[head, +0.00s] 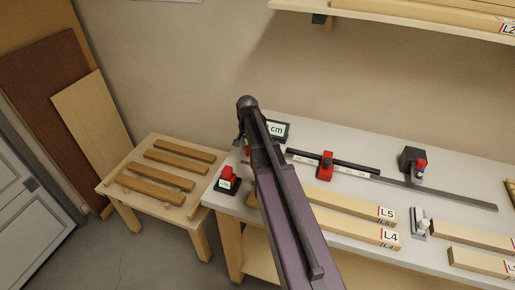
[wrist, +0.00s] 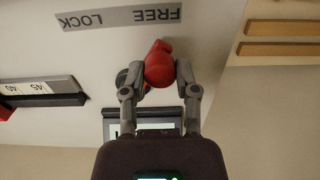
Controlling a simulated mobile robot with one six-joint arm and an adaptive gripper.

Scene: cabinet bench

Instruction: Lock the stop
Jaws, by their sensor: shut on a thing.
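A red knob (wrist: 158,68) sits between the fingers of my gripper (wrist: 162,85) in the wrist view. My gripper is shut on it. The knob's narrow tip points up in that view, toward the word FREE on a grey label strip (wrist: 120,17). The strip reads FREE and LOCK upside down, with LOCK further left. A dark part beside the knob is partly hidden by the left finger. In the head view my gripper (head: 243,140) is at the bench's left end, and my arm hides most of the knob there.
A display reading cm (head: 276,130) stands close behind my gripper. A scale rail (head: 345,167) with a red slider (head: 325,166) runs right. A red-and-black device (head: 228,180) sits at the bench's front left corner. Labelled boards (head: 350,205) lie in front of the rail.

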